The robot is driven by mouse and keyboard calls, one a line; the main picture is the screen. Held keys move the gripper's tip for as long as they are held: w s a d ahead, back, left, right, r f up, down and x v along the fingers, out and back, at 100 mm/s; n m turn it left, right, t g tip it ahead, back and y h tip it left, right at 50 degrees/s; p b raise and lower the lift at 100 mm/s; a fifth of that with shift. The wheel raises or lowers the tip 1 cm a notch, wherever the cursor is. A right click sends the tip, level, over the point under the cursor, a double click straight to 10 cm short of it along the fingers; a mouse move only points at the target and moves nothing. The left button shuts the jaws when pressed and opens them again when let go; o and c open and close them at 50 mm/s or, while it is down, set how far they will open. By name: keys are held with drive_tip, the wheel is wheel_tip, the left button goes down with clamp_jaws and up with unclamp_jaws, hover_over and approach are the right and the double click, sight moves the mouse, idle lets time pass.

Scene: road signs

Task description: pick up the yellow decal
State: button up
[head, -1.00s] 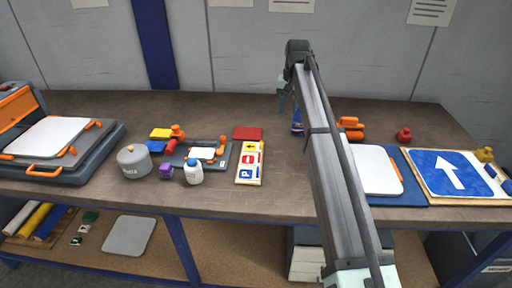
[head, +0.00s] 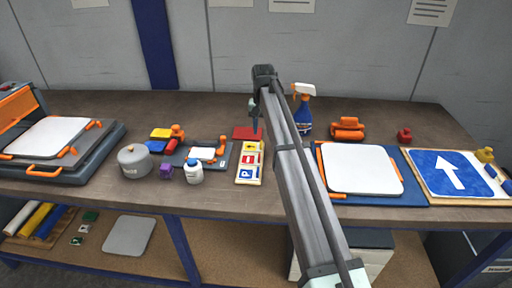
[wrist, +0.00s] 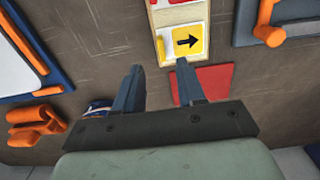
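The yellow decal (wrist: 187,41) is a square with a black right-pointing arrow. It lies at the end of a pale strip board (head: 239,183) that also carries a red and a blue decal; in the head view it is the far one (head: 256,147), partly hidden by my arm. My gripper (wrist: 158,67) is open and empty, with its two fingers apart. In the wrist view the fingertips appear just below the decal. In the head view my gripper (head: 255,118) hangs above the bench, behind the board.
A red flat piece (wrist: 202,83) lies beside the board's far end. The bench's back strip is mostly clear.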

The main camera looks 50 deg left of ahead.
sight(253, 145)
drive_tip(key=shift+s+f, duration=0.2)
drive_tip(key=shift+f, duration=2.8)
drive_tip(key=shift+c, duration=0.3)
clamp_jaws()
